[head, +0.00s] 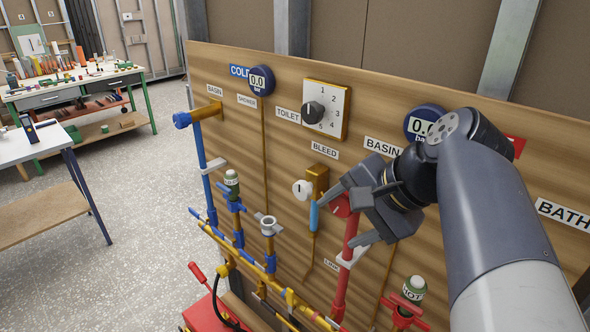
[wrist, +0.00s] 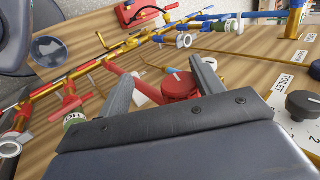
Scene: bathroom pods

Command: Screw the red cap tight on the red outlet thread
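The thread itself is hidden under or behind the cap. My gripper (head: 341,221) is open, with its fingers spread on either side of the cap. In the wrist view the cap (wrist: 180,86) lies between the two fingers, nearer the right one. A gap shows between the left finger and the cap; I cannot tell whether the right finger touches it.
A bleed valve (head: 316,185) with a blue handle is close left of the gripper. A grey selector dial (head: 313,112) and a pressure gauge (head: 424,122) are above. A green HOT bottle-like fitting (head: 414,287) stands lower right. Blue and yellow pipes (head: 240,247) run lower left.

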